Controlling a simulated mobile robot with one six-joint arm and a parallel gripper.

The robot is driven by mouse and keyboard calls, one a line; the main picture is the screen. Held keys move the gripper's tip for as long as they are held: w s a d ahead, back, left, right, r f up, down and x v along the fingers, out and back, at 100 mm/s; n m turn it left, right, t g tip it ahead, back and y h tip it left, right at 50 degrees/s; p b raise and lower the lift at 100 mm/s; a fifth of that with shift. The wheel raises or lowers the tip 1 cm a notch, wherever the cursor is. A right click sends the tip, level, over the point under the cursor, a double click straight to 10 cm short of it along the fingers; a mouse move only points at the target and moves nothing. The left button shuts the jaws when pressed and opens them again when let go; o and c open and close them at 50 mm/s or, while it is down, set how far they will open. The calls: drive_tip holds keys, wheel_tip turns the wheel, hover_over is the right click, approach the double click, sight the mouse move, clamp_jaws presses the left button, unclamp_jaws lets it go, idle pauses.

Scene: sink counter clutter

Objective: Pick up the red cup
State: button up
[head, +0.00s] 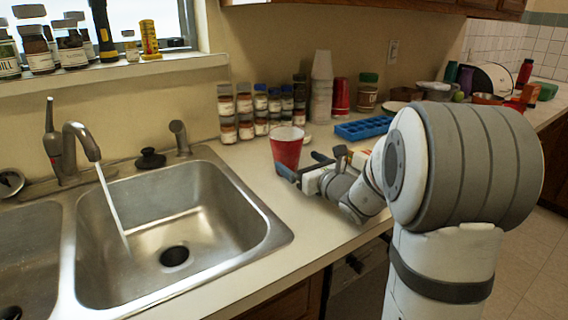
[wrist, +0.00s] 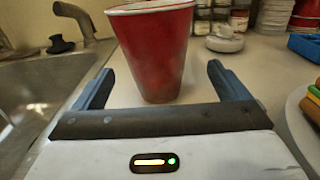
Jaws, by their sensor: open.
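The red cup (head: 287,150) stands upright on the counter, just right of the sink, with a pale rim and inside. In the wrist view the red cup (wrist: 157,52) is straight ahead, its base a little beyond the gripper and its top near the upper edge. My gripper (head: 303,166) is low over the counter, to the right of the cup in the head view. In the wrist view my gripper (wrist: 155,82) is open, one finger to each side of the cup's lower part. The fingers look apart from the cup, and nothing is held.
A steel sink (head: 235,190) with running water lies left of the cup. Spice jars (head: 245,112), stacked white cups (head: 321,88) and a blue tray (head: 363,128) stand behind. In the wrist view, a plate (wrist: 293,115) with food sits close on the right.

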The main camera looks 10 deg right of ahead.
drive_tip(key=x, duration=0.6)
drive_tip(key=shift+a+f, duration=0.1)
drive_tip(key=shift+a, duration=0.15)
drive_tip(key=shift+c, duration=0.3)
drive_tip(key=c, duration=0.9)
drive_tip(key=shift+c, duration=0.2)
